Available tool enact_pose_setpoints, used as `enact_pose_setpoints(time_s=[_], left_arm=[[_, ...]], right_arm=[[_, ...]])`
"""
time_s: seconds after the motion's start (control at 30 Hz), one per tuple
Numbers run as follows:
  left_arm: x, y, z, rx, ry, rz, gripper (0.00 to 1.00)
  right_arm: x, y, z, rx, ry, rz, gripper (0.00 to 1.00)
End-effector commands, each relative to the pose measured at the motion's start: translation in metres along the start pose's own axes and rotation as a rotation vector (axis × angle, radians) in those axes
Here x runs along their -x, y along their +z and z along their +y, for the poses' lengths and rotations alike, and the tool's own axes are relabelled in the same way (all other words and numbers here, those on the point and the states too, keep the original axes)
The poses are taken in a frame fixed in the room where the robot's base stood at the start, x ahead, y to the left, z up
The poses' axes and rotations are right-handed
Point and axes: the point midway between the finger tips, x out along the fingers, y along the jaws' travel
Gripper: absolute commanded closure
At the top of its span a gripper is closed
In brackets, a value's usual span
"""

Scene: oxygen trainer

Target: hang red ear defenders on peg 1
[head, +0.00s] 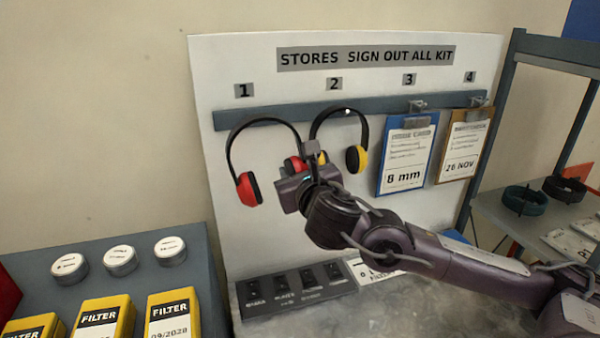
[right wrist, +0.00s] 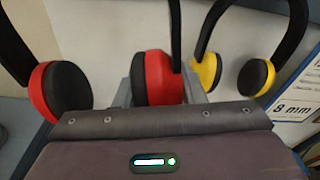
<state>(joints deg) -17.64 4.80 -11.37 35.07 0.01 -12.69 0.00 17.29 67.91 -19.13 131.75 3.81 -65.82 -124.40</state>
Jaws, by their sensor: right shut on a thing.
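The red ear defenders (head: 249,189) have a black headband whose top crosses the rail (head: 400,106) under label 1 (head: 244,91). Peg 1 itself is not visible, so I cannot tell whether the band rests on it. My right gripper (head: 308,155) is shut on their right-hand cup, which is partly hidden in the head view. In the right wrist view that red cup (right wrist: 163,78) sits between the fingers, and the other red cup (right wrist: 67,90) hangs free at left. My left gripper is not in view.
Yellow ear defenders (head: 357,159) hang under label 2, close beside my right gripper. A blue clipboard (head: 407,191) and a brown clipboard (head: 462,150) hang further right. Filter boxes (head: 173,316) and round tins (head: 170,250) stand lower left. A shelf rack (head: 520,75) is at right.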

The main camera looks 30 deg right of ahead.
Motion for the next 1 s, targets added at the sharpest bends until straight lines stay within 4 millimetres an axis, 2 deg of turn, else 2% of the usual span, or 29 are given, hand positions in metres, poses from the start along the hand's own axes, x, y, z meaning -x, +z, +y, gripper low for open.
enact_pose_setpoints(time_s=[0.37, 1.0], left_arm=[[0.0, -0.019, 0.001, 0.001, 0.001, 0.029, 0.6], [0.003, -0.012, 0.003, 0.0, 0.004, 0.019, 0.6]], right_arm=[[-0.023, 0.002, 0.0, -0.004, 0.0, -0.002, 0.98], [-0.062, 0.004, 0.001, -0.005, -0.001, -0.003, 0.98]])
